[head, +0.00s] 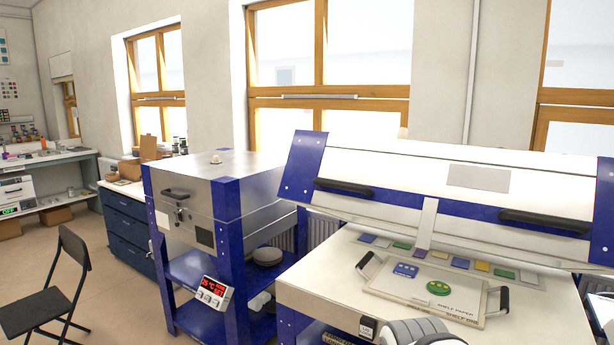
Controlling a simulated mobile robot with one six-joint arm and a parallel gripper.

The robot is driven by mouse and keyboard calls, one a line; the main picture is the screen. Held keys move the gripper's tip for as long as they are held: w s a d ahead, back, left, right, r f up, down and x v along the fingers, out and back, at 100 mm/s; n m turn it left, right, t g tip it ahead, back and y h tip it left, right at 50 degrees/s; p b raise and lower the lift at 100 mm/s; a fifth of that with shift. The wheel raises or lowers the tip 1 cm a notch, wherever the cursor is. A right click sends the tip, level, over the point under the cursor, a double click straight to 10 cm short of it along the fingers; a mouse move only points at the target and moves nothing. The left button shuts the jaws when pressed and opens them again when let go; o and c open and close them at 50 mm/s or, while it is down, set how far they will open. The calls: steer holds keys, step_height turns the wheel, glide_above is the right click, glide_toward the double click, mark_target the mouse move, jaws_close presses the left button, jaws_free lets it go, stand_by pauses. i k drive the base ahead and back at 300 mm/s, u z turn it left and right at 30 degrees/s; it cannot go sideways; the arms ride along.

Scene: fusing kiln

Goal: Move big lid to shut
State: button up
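The big lid (475,178) belongs to the large kiln (335,273) at the right. It is a long white panel with a blue band, blue end plate and two black handles, the left one (343,188) and the right one (543,222). The lid stands raised and tilted over the back of the kiln, with the bed open below it. A grey rounded part of my arm shows at the bottom edge, in front of the kiln. My gripper's fingers are not visible.
On the bed lies a handled board (395,294) with blue and green pieces, and several coloured tiles behind it. A smaller steel and blue kiln (215,190), its top closed, stands left. A black chair (50,285) stands on open floor at far left.

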mark_target(551, 210)
steer(key=i, duration=1.05)
steer(key=z, duration=0.6)
